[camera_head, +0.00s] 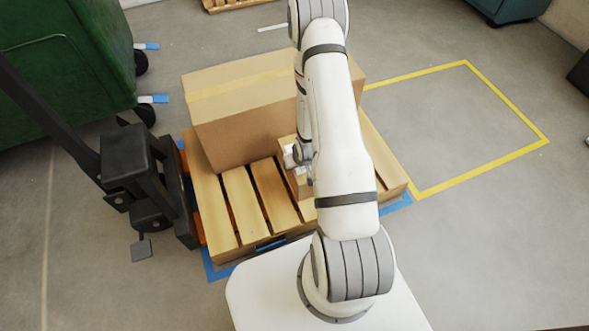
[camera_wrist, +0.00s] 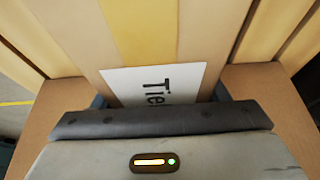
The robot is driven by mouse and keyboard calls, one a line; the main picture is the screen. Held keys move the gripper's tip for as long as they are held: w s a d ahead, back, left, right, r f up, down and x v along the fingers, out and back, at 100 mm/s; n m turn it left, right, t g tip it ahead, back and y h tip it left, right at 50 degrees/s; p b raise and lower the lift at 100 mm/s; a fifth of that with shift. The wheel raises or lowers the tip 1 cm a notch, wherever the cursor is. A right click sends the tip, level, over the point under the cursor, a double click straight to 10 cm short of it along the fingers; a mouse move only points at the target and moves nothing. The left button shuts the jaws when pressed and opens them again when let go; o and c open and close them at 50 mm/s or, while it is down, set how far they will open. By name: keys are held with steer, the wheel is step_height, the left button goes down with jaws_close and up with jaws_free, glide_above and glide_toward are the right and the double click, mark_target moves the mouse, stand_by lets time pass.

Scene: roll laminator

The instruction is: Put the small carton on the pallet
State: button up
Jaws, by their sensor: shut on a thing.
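The small carton (camera_head: 304,187) is brown and mostly hidden behind my arm in the head view. It is over the slats of the wooden pallet (camera_head: 238,200), in front of the large carton. I cannot tell whether it rests on the slats or hangs just above them. In the wrist view the small carton (camera_wrist: 207,40) shows a yellow tape strip and a white label with black print, partly covered by my gripper. My gripper (camera_head: 297,157) is shut on the small carton, with a dark finger on either side of the label in the wrist view.
A large taped carton (camera_head: 240,132) stands on the back of the pallet. A black pallet-jack handle and body (camera_head: 130,160) stand at the pallet's left. A green bin (camera_head: 65,60) is at the upper left. A yellow-outlined floor area (camera_head: 455,125) at the right is empty.

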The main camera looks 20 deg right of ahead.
steer(key=shift+f+b, duration=1)
steer(key=shift+f, duration=1.75)
steer(key=shift+f, duration=0.15)
steer(key=o, duration=1.4)
steer(key=shift+a, duration=0.1)
